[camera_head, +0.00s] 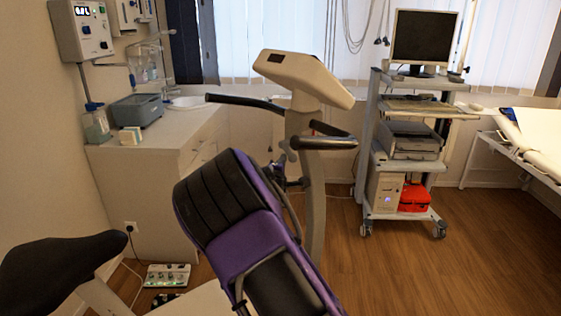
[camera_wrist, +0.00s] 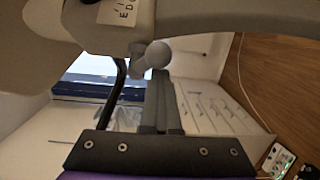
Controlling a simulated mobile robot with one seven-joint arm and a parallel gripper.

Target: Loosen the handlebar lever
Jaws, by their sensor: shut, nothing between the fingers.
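The exercise bike's pale post (camera_head: 313,205) carries a console (camera_head: 305,78) and dark handlebars (camera_head: 325,142). A small grey knob-ended lever (camera_head: 293,144) is on the post just below the handlebars. In the wrist view the lever's rounded grey end (camera_wrist: 157,55) is near the top centre. My gripper (camera_wrist: 161,76) is shut and empty, its fingertips close below the lever end; I cannot tell whether they touch. In the head view my gripper is beside the post, mostly hidden by my purple and black arm.
The bike saddle (camera_head: 60,262) is at the lower left. A white cabinet (camera_head: 160,185) with a sink stands behind on the left. A wheeled equipment cart (camera_head: 371,160) and an examination bed (camera_head: 535,140) are on the right. The wooden floor (camera_head: 420,275) at lower right is clear.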

